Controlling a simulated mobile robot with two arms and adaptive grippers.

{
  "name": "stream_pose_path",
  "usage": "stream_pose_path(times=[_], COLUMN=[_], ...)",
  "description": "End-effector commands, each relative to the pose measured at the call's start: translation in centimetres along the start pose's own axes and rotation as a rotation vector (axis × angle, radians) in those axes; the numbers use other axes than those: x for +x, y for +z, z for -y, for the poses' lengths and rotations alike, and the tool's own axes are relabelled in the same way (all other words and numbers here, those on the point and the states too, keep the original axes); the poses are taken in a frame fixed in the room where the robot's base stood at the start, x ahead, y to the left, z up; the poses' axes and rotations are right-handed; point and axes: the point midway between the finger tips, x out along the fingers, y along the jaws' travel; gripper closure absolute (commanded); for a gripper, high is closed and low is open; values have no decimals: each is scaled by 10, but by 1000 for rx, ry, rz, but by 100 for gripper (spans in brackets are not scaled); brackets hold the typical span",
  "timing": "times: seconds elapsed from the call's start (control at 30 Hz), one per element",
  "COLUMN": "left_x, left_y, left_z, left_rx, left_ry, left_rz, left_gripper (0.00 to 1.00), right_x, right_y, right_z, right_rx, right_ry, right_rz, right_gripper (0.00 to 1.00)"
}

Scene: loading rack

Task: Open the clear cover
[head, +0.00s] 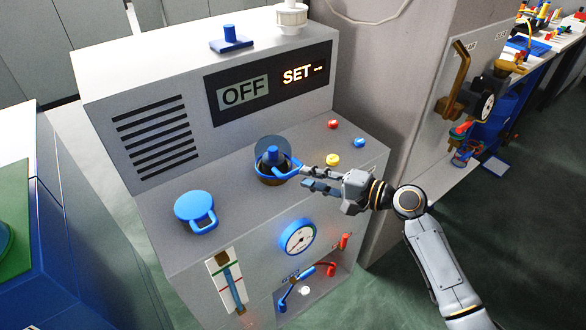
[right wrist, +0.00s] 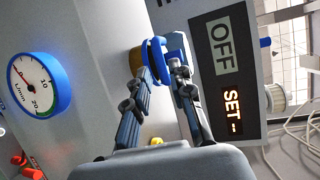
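The clear cover (head: 268,146) is a see-through dome with a blue rim and a blue loop handle on its right side. It sits down over a blue knob (head: 272,153) on the grey machine's sloped panel. My right gripper (head: 302,178) is at the loop handle, with one finger on each side of it. In the right wrist view the fingertips (right wrist: 160,68) flank the blue handle (right wrist: 153,56); whether they press on it I cannot tell. The dome is mostly hidden in that view. My left gripper is not in view.
A blue round lid with a handle (head: 196,209) lies left of the cover. Red (head: 332,124), blue (head: 359,143) and yellow (head: 333,160) buttons are to the right. A blue gauge (head: 298,237) is below. The display (head: 272,84) reads OFF and SET.

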Motion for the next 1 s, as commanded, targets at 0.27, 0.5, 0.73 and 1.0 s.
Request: stream_pose_path(times=[0.27,0.5,0.73,1.0], left_x=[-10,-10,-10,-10], left_y=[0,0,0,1], left_z=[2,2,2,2], left_rx=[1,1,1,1], left_ry=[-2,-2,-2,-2], left_rz=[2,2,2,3], left_gripper=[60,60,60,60], right_x=[44,55,54,54], right_y=[0,-1,-1,-1], right_z=[1,-1,-1,-1], right_rx=[1,-1,-1,-1], right_ry=[0,1,1,1], right_rz=[0,-2,-2,-2], right_gripper=[78,78,84,100])
